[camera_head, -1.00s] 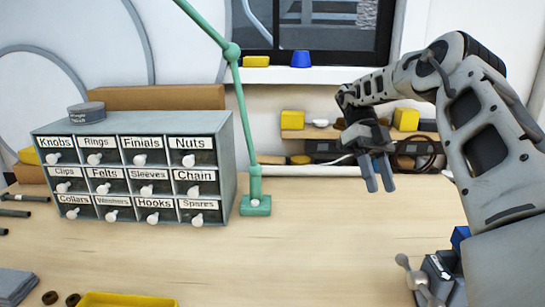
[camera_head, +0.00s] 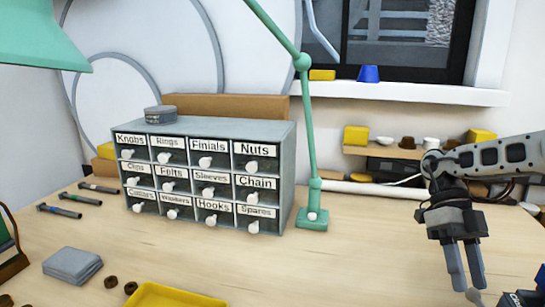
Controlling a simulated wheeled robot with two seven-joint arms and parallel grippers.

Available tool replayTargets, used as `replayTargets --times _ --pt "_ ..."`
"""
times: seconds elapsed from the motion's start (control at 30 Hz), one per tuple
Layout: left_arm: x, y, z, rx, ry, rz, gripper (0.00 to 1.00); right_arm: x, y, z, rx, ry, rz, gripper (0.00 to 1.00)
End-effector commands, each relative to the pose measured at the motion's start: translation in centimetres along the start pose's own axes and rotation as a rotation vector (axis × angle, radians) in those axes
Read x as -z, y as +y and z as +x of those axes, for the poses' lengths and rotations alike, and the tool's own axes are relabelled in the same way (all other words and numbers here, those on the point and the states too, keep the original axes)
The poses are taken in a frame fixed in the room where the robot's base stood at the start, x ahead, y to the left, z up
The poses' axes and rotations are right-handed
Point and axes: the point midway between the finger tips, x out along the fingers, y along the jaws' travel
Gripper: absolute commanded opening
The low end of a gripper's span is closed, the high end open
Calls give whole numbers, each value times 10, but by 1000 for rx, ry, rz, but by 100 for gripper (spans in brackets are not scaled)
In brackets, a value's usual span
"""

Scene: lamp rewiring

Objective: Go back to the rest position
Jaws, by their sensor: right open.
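My right gripper (camera_head: 466,268) hangs over the right side of the workbench with its two fingers pointing down. The fingers are slightly apart and nothing shows between them. Its arm comes in from the right edge. My left gripper is not in view. The green lamp (camera_head: 305,120) stands on its square base on the bench, its shade at the upper left. The grey drawer cabinet (camera_head: 285,180) with labelled drawers stands left of the lamp base, and all the drawers look shut.
A yellow tray (camera_head: 170,297) lies at the front edge, with dark rings (camera_head: 110,282) beside it. A grey stack of cloths or pads (camera_head: 72,265) and several dark tools (camera_head: 60,211) lie at the left. A shelf (camera_head: 385,152) stands behind. The bench middle is clear.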

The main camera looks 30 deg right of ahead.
Motion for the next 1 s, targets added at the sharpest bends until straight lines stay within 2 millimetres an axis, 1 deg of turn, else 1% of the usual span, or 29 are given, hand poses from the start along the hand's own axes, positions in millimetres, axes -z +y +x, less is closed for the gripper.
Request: replayTargets --times 0.03,0.1,0.2,0.3,0.43,0.77,0.87,1.0 --pt "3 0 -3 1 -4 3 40 2 1 6 -1 1 -3 43" --pt "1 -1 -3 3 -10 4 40 2 1 16 -2 1 -3 43" --pt "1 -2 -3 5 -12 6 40 1 1 27 -1 1 -1 43" --pt "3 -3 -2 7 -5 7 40 1 1 34 0 0 -2 43" --pt "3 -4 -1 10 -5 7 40 0 0 37 0 -1 -1 43" --pt "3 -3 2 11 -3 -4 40 -1 0 35 2 -2 0 43" --pt "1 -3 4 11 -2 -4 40 -2 -1 28 3 -3 2 43" --pt "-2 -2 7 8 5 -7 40 -3 -2 8 4 -2 4 43"
